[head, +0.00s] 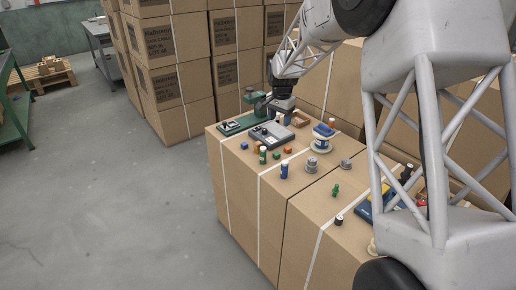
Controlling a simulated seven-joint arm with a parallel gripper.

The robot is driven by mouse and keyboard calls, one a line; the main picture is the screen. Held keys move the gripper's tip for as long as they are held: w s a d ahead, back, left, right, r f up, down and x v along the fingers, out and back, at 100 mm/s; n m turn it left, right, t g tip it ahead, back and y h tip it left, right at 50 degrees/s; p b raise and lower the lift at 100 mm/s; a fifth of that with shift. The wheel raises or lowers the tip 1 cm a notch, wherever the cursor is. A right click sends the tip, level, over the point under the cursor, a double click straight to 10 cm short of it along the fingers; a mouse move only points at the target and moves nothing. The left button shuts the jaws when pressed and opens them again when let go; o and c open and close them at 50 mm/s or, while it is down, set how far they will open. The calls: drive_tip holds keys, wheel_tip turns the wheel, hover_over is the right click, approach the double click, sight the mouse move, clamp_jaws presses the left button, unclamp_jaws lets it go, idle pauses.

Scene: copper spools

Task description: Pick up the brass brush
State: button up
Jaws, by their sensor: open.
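My gripper (266,104) is small and dark in the head view, at the far end of the carton tops. It hangs beside a green stand-like object (251,96) and above a grey tray-like device (270,134). Its fingers are too small to make out clearly, and I see nothing held in it. I cannot pick out the brass brush with certainty. A brown wooden-looking piece (300,118) lies just right of the gripper, but its kind is unclear. My arm covers part of the right side of the cartons.
Small items crowd the carton tops: a blue cylinder (284,170), a green cylinder (263,155), a blue block (244,145), a grey spool (311,165), a white spool (322,145) and a green figure-like piece (335,190). Stacked cartons (172,75) stand behind.

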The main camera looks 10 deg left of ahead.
drive_tip(key=m, duration=0.2)
hover_over(257, 143)
drive_tip(key=shift+g, duration=0.3)
drive_tip(key=f, duration=1.3)
drive_tip(key=shift+d+f, duration=0.2)
drive_tip(key=shift+f, duration=0.15)
drive_tip(key=shift+f, duration=1.3)
drive_tip(key=shift+s+a+f, duration=0.1)
drive_tip(key=shift+f, duration=1.2)
drive_tip(key=shift+s+a+f, duration=0.1)
drive_tip(key=shift+f, duration=1.2)
drive_tip(key=c, duration=1)
drive_tip(key=shift+r, duration=0.1)
